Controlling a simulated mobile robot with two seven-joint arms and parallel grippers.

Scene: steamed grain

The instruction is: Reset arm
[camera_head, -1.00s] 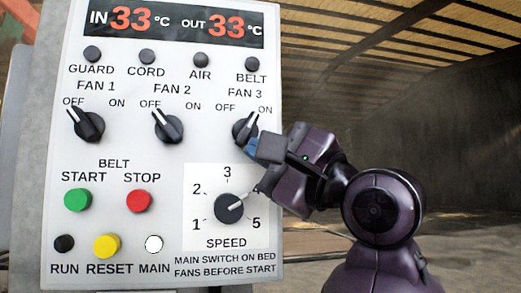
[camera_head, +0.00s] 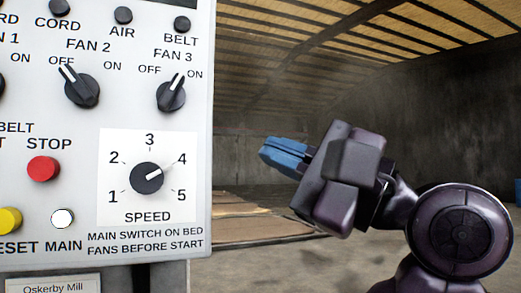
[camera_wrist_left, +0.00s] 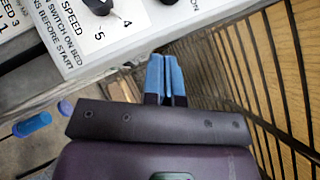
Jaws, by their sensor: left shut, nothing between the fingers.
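My left gripper (camera_head: 283,158) has blue fingertips and hangs in the air to the right of the control panel (camera_head: 80,112), clear of it. Its two blue fingers (camera_wrist_left: 166,78) lie together with nothing between them in the left wrist view. The speed knob (camera_head: 147,178) points to about 4. The fan 3 switch (camera_head: 171,94) points towards ON, and the fan 2 switch (camera_head: 82,90) towards OFF. My right gripper is not in view.
A red stop button (camera_head: 43,169), a yellow reset button (camera_head: 9,220) and a white main lamp (camera_head: 62,219) are on the panel. Free room lies right of the panel's edge. Small blue objects (camera_wrist_left: 32,123) show low left in the wrist view.

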